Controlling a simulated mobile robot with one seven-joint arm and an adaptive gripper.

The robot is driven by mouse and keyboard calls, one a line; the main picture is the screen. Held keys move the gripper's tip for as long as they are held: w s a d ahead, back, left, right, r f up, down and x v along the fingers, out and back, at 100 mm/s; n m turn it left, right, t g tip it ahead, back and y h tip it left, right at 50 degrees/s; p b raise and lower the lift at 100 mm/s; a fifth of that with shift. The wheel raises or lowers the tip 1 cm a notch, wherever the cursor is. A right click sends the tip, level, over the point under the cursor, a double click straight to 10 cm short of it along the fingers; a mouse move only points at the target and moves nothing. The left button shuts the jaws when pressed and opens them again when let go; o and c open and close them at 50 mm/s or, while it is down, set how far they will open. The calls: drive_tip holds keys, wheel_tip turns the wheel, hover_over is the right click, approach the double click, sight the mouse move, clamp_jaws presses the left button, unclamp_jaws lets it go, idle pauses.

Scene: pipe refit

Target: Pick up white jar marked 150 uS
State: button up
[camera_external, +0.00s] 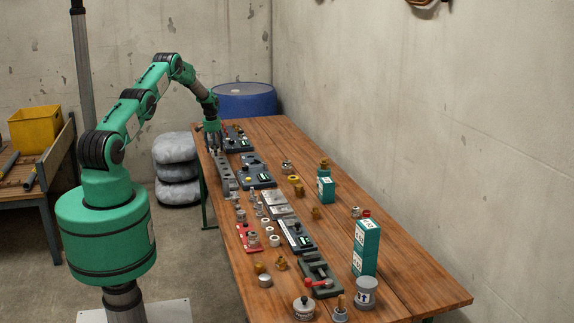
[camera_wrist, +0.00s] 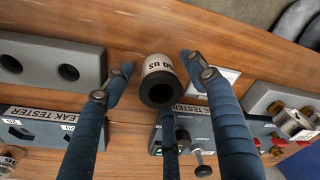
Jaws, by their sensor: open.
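The white jar (camera_wrist: 158,64) stands on the wooden table in the wrist view, its printed label partly readable as "0 uS". Its dark round end (camera_wrist: 160,90) faces the camera. My gripper (camera_wrist: 156,76) is open, with one blue finger to the left of the jar, one to the right and a third below it in the picture. Gaps show between the jar and the two side fingers. In the external view my gripper (camera_external: 213,138) is low over the far left end of the table; I cannot make out the jar there.
A grey block with round holes (camera_wrist: 45,62) lies left of the jar. A grey panel with brass fittings (camera_wrist: 285,110) is at right. Wooden tabletop (camera_wrist: 130,25) beyond the jar is mostly bare.

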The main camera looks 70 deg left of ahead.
drive_tip(key=c, duration=1.2)
drive_tip(key=shift+r, duration=0.15)
drive_tip(key=shift+r, duration=0.85)
wheel_tip(320, 180, up, 2)
drive_tip(key=s+d, duration=0.2)
drive_tip(key=d, duration=0.2)
drive_tip(key=s+d+p, duration=0.1)
drive_tip(key=s+d, duration=0.2)
drive_tip(key=d, duration=0.2)
drive_tip(key=s+d+r, duration=0.1)
drive_tip(key=s+d, duration=0.2)
drive_tip(key=d, duration=0.1)
drive_tip(key=shift+s+d, duration=0.15)
drive_tip(key=shift+d, duration=0.2)
